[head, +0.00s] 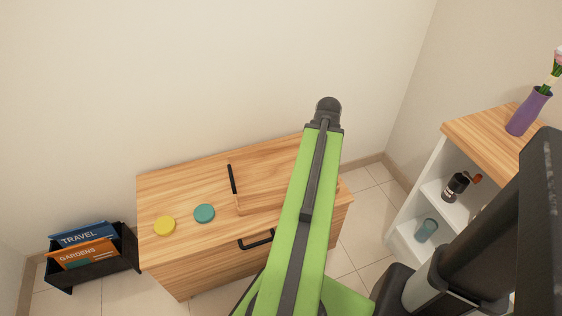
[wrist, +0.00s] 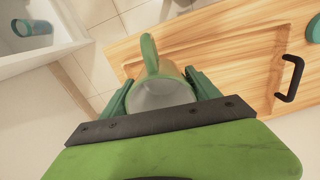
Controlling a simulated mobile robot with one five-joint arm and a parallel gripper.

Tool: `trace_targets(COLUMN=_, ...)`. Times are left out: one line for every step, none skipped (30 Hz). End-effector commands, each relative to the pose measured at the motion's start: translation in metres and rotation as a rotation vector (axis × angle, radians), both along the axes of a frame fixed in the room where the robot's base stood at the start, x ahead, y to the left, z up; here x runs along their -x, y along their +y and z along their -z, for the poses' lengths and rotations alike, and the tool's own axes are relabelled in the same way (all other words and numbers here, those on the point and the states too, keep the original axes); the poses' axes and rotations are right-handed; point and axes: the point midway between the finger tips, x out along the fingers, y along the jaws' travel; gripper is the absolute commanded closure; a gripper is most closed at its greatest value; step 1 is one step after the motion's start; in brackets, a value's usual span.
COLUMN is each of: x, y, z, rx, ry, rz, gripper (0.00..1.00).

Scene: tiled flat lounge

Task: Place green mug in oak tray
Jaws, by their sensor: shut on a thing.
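In the wrist view my gripper (wrist: 158,92) is shut on the green mug (wrist: 150,60), with a finger on each side. The mug's green handle points to the top of the picture and its pale inside shows. The oak tray (wrist: 245,70) lies behind and to the right of the mug, which overlaps the tray's left end in this view. I cannot tell the mug's height above it. In the head view the oak tray (head: 262,205) sits on the wooden cabinet, partly hidden by my arm. The mug and gripper are hidden there.
The wooden cabinet (head: 185,190) also carries a yellow disc (head: 164,225) and a teal disc (head: 204,213) left of the tray. A white shelf unit (head: 430,190) with a purple vase (head: 529,111) stands right. A black book box (head: 92,268) is on the floor left.

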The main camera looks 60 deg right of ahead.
Motion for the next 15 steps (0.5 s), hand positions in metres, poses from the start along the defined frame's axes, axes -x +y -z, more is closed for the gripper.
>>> trace_targets(x=0.005, y=0.01, z=0.004, rx=0.0, ry=0.0, rz=-0.052, gripper=0.85)
trace_targets(x=0.006, y=0.01, z=0.005, rx=-0.003, ry=0.001, rz=-0.08, gripper=0.85)
trace_targets(x=0.006, y=0.01, z=0.005, rx=-0.01, ry=0.002, rz=-0.107, gripper=0.85)
trace_targets(x=0.005, y=0.009, z=0.005, rx=-0.013, ry=0.003, rz=-0.118, gripper=0.85)
trace_targets(x=0.004, y=0.008, z=0.004, rx=-0.014, ry=0.003, rz=-0.125, gripper=0.85)
trace_targets(x=0.002, y=0.007, z=0.005, rx=-0.015, ry=0.003, rz=-0.127, gripper=0.85)
trace_targets(x=-0.001, y=0.007, z=0.008, rx=-0.015, ry=0.003, rz=-0.128, gripper=0.85)
trace_targets(x=-0.005, y=0.007, z=0.011, rx=-0.014, ry=0.003, rz=-0.128, gripper=0.85)
trace_targets(x=-0.011, y=0.007, z=0.017, rx=-0.01, ry=0.002, rz=-0.129, gripper=0.85)
trace_targets(x=-0.018, y=0.008, z=0.022, rx=-0.007, ry=0.001, rz=-0.131, gripper=0.85)
trace_targets(x=-0.025, y=0.009, z=0.028, rx=-0.003, ry=0.0, rz=-0.132, gripper=0.85)
trace_targets(x=-0.036, y=0.008, z=0.035, rx=-0.001, ry=-0.001, rz=-0.132, gripper=0.85)
trace_targets(x=-0.044, y=0.007, z=0.041, rx=0.001, ry=-0.001, rz=-0.133, gripper=0.85)
trace_targets(x=-0.052, y=0.006, z=0.046, rx=0.001, ry=-0.001, rz=-0.132, gripper=0.85)
trace_targets(x=-0.064, y=0.005, z=0.052, rx=0.001, ry=-0.001, rz=-0.133, gripper=0.85)
